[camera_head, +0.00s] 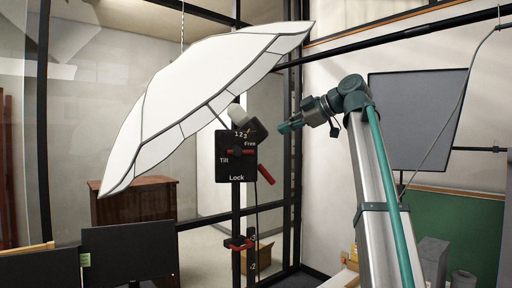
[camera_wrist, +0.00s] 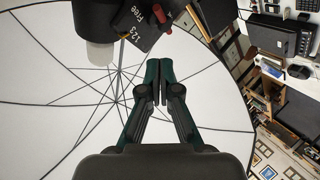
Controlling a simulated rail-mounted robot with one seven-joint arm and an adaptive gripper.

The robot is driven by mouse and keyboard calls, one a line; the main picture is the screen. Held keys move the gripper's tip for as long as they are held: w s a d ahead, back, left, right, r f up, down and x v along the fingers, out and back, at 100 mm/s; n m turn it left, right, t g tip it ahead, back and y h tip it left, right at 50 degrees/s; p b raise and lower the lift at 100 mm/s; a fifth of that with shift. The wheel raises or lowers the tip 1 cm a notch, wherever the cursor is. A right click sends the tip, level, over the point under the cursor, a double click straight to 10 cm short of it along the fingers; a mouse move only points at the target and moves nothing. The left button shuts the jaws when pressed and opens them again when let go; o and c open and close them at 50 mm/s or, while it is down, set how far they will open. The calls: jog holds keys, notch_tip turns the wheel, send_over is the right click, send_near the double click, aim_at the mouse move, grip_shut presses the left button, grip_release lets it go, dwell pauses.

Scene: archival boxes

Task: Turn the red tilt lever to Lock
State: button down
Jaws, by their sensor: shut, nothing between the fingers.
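The black panel (camera_head: 222,172) carries white marks "Free" at upper right, "Tilt" at left and "Lock" at the bottom. A red lever (camera_head: 246,152) lies roughly level across its upper half, nearer Free than Lock. In the wrist view the dark panel (camera_wrist: 128,22) shows at the top, seen at an angle, with a red part (camera_wrist: 160,14) at its edge. My gripper (camera_head: 281,129) is to the right of the panel and a little above the lever, apart from both. Its fingers are shut and empty, also in the wrist view (camera_wrist: 159,68).
A large white umbrella (camera_head: 190,90) spreads behind and left of the panel. A red handle (camera_head: 266,174) slants down at the panel's right. Another red clamp (camera_head: 238,245) sits lower on the black stand. Dark monitors (camera_head: 128,254) stand at lower left. Open air separates my gripper from the panel.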

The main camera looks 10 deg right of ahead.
jog(key=n, duration=0.2)
jog(key=a+n+g+y, duration=0.1)
jog(key=n, duration=0.1)
jog(key=shift+s+n, duration=0.15)
jog(key=shift+n, duration=0.25)
jog(key=p, duration=0.6)
send_near(246, 151)
jog(key=r+x, duration=0.1)
jog(key=x, duration=0.5)
jog(key=shift+a+f, duration=0.25)
jog(key=shift+f, duration=0.15)
jog(key=shift+d+f+b, duration=0.1)
jog(key=shift+f+b, duration=0.05)
jog(key=shift+b, duration=0.15)
